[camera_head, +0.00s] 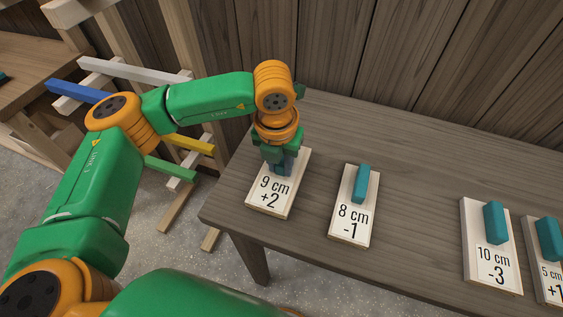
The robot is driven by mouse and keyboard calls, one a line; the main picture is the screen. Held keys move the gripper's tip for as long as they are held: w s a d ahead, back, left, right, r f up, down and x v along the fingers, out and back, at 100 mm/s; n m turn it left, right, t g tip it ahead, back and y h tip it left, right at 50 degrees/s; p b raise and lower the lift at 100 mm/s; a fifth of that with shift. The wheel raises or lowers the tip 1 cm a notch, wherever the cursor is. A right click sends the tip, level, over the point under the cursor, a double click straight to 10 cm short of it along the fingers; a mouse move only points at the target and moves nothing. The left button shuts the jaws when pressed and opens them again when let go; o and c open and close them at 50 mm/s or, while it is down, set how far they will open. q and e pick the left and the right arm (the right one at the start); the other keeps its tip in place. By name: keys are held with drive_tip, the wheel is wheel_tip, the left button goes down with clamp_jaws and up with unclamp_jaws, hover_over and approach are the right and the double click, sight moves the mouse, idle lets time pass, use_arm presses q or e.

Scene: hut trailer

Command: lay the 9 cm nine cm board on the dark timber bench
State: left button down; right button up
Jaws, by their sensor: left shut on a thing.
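The 9 cm board (273,202) is a pale plate marked "9 cm +2". It is at the left end of a dark grey-brown timber bench (407,158). My left gripper (282,163) points down over the upper part of this board. It is shut on the board's handle, which the fingers mostly hide. The board looks flat, at or just above the bench top; I cannot tell whether it touches. My right gripper is not in view.
On the same bench lie the 8 cm board (352,215), the 10 cm board (493,259) and the 5 cm board (549,281), each with a teal handle. A brown wooden table (28,68) and a rack with coloured bars (190,143) stand left. A plank wall rises behind.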

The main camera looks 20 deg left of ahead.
use_arm(q)
drive_tip(key=shift+f, duration=0.95)
drive_tip(key=c, duration=0.7)
unclamp_jaws()
drive_tip(key=shift+o, duration=0.2)
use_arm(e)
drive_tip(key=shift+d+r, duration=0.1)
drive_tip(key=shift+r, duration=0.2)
use_arm(q)
drive_tip(key=shift+r, duration=0.1)
